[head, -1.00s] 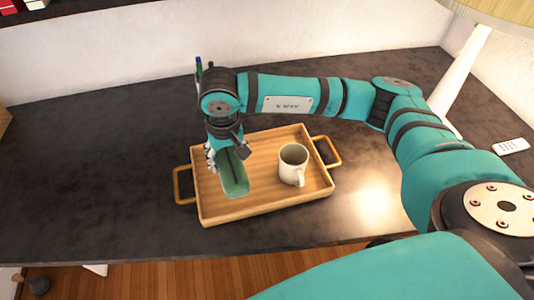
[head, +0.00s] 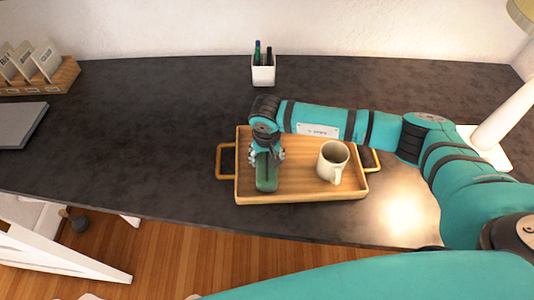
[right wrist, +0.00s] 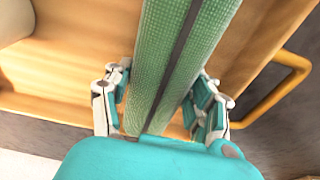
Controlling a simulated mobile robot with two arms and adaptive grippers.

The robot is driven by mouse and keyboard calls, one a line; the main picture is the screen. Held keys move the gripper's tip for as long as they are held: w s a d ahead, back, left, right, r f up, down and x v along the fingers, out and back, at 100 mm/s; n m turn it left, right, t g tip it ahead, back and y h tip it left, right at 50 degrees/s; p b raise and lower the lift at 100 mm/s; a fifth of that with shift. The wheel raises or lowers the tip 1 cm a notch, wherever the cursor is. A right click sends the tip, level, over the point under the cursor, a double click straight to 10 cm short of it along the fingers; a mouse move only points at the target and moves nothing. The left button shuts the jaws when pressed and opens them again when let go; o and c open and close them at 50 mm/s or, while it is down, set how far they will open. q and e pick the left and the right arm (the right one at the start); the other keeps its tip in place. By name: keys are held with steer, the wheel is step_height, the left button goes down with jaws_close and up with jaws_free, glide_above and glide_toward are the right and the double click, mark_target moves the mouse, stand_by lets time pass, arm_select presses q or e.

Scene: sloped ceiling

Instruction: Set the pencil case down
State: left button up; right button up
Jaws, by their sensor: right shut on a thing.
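The green pencil case (head: 266,181), with a dark zip line along it, is over the left part of the wooden tray (head: 300,196). My right gripper (head: 267,157) is shut on it from above. In the right wrist view the pencil case (right wrist: 186,60) runs between the two fingers of the gripper (right wrist: 163,105), with the tray floor behind it. I cannot tell whether its underside touches the tray. My left gripper is not in view.
A white mug (head: 332,162) stands on the tray, right of the pencil case. A white pen cup (head: 263,75) stands behind the tray. A card organizer (head: 40,75) and a grey laptop-like slab (head: 20,124) are at the left. The dark desk (head: 150,130) between is clear.

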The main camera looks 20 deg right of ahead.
steer(key=o, duration=0.8)
steer(key=shift+f+b, duration=0.1)
steer(key=shift+b, duration=0.2)
steer(key=o, duration=0.5)
steer(key=shift+c, duration=0.2)
steer(key=shift+r, duration=0.2)
steer(key=r+b, duration=0.1)
steer(key=r, duration=0.2)
steer(key=s+r, duration=0.1)
steer(key=r, duration=0.3)
steer(key=r+b, duration=0.1)
steer(key=r, duration=0.3)
steer(key=shift+s+a+b, duration=0.25)
steer(key=shift+b, duration=0.05)
steer(key=shift+s+r, duration=0.1)
steer(key=shift+r, duration=0.35)
